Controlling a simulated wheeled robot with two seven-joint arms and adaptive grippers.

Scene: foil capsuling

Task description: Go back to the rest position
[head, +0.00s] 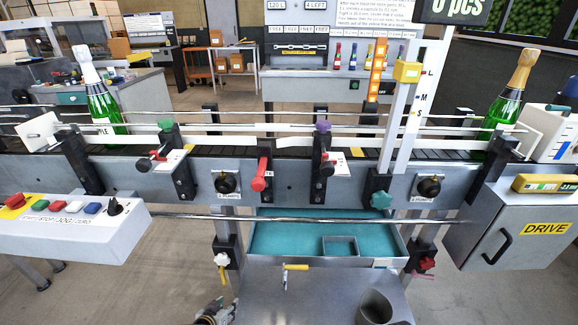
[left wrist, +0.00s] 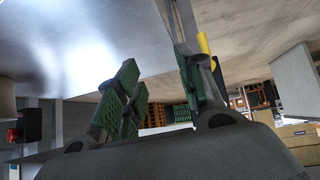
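My left gripper (head: 214,314) shows only in part at the bottom edge of the head view, beside the left edge of the steel table. In the left wrist view its two green-padded fingers (left wrist: 156,80) stand apart with nothing between them. My right gripper is in neither view. A green bottle with a white capsule (head: 93,85) stands upright at the left of the conveyor (head: 225,152). A green bottle with a gold capsule (head: 508,95) stands upright at the right end.
The steel table (head: 325,285) holds a dark cup (head: 375,308) and a yellow-handled tool (head: 293,268). A teal tray (head: 285,238) lies under the conveyor. A button panel (head: 70,225) juts out at left, a drive box (head: 510,230) at right. A rail (head: 300,218) runs across the front.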

